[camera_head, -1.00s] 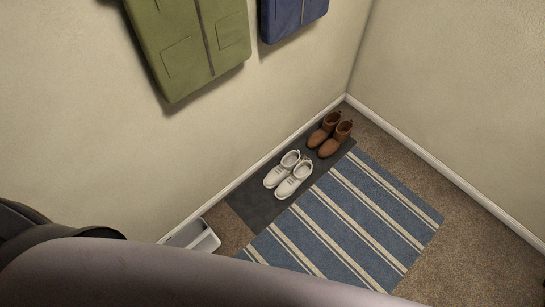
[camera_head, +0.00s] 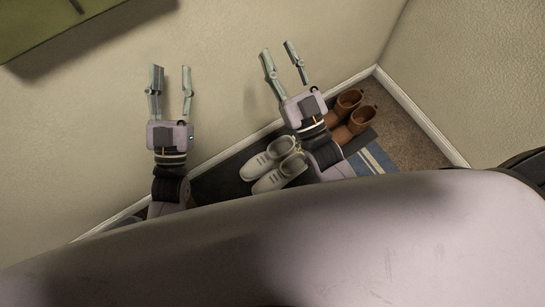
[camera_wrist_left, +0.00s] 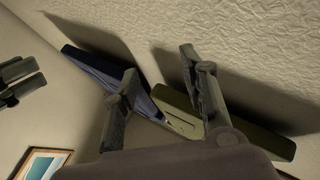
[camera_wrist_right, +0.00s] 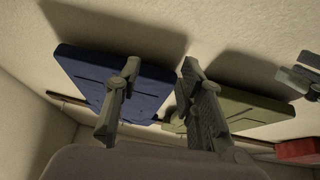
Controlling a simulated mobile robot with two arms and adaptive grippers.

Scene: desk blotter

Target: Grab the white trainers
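The pair of white trainers (camera_head: 262,163) sits side by side on a dark mat (camera_head: 212,185) by the wall in the head view. My right arm partly covers the heel side of the nearer shoe. My right gripper (camera_head: 278,48) is open and empty, raised above and beyond the trainers with fingers pointing up the picture. My left gripper (camera_head: 171,70) is open and empty, to the left of the trainers, also raised. Both wrist views look up at hanging jackets and do not show the trainers. My right gripper shows at the left edge of the left wrist view (camera_wrist_left: 18,80).
Brown boots (camera_head: 348,103) stand right of the trainers, close to my right arm. A striped rug (camera_head: 376,159) lies in front. A green jacket (camera_wrist_right: 235,108) and a blue jacket (camera_wrist_right: 145,88) hang on the wall. A white skirting board (camera_head: 418,112) edges the floor.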

